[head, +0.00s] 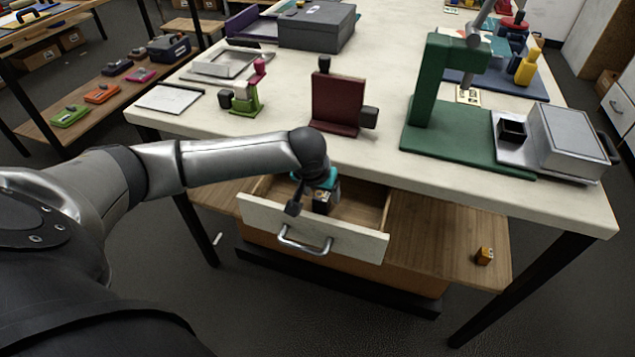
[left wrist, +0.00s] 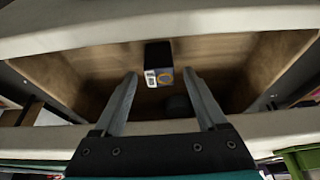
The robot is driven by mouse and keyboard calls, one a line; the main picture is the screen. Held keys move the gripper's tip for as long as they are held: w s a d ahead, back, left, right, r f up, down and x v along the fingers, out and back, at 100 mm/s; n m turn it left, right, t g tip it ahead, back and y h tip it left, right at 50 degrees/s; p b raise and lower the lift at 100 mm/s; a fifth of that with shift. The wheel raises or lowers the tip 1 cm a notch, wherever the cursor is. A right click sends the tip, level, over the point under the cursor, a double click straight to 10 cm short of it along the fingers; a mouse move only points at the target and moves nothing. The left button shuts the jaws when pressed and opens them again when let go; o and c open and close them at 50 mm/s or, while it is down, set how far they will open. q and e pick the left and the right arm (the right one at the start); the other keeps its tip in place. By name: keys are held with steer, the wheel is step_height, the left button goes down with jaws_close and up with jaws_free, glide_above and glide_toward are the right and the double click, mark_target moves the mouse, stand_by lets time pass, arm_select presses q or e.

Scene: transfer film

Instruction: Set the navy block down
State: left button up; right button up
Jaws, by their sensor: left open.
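My left gripper (left wrist: 163,78) is open. In the head view my left gripper (head: 308,204) points down into the drawer (head: 352,243), just behind its white front, and largely hides what lies there. My right gripper is not in view.
The white tabletop (head: 375,165) overhangs the drawer. On it stand a dark red block stand (head: 338,103), a green press (head: 422,90) and a grey box (head: 316,25). A small orange block (head: 484,256) sits on the wooden shelf (head: 440,235), right of the drawer.

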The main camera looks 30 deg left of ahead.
arm_select(q)
steer(key=p+v, duration=0.3)
steer(key=v, duration=0.8)
steer(key=shift+r, duration=0.25)
steer(key=shift+s, duration=0.1)
